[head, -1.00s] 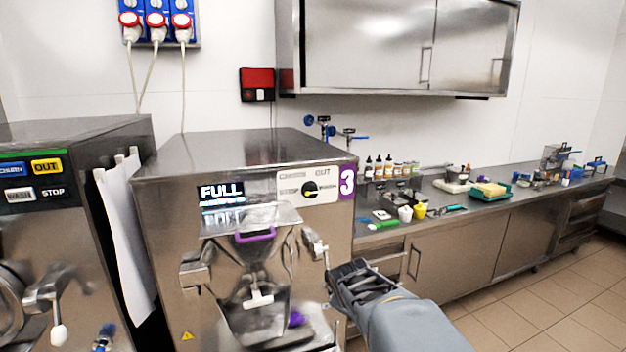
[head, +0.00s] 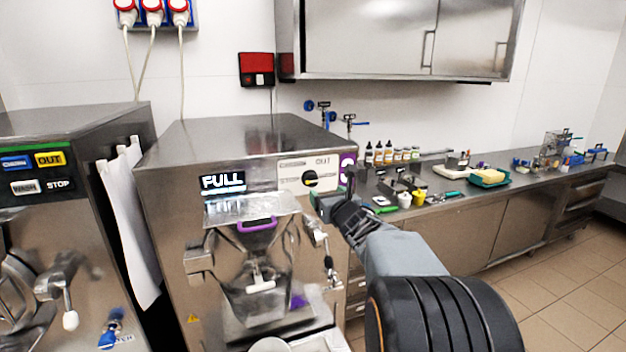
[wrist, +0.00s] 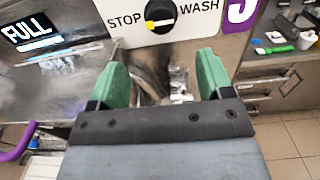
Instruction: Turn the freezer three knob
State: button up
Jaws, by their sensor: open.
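The freezer three knob (head: 310,179) is a round black dial with a yellow mark, on a white label panel at the upper right of the freezer front (head: 165,230). In the wrist view the knob (wrist: 160,15) sits at the top centre between the words STOP and WASH, its yellow mark low on the dial. My gripper (head: 333,193) is just right of and below the knob, in front of the purple number. In the wrist view its green fingers (wrist: 162,75) are spread apart and empty, below the knob and not touching it.
A lit FULL display (head: 222,182) is left of the knob. A funnel-like spout with a purple handle (head: 257,225) juts out below. The counter (head: 470,208) at right holds bottles and small containers. Another freezer (head: 70,190) stands at left.

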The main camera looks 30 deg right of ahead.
aim_at(313, 180)
jog(key=w+p, duration=0.1)
jog(key=w, duration=0.2)
jog(key=w+d+p, duration=0.1)
jog(key=w+p, duration=0.1)
jog(key=w, duration=0.2)
jog(key=w+p, duration=0.1)
jog(key=w, duration=0.2)
jog(key=shift+w+d+r, duration=0.1)
jog(key=shift+w+d, duration=0.05)
jog(key=shift+d, duration=0.1)
jog(key=shift+w+d+p, duration=0.1)
jog(key=shift+w+p, duration=0.35)
jog(key=shift+w, duration=0.3)
jog(key=c, duration=0.9)
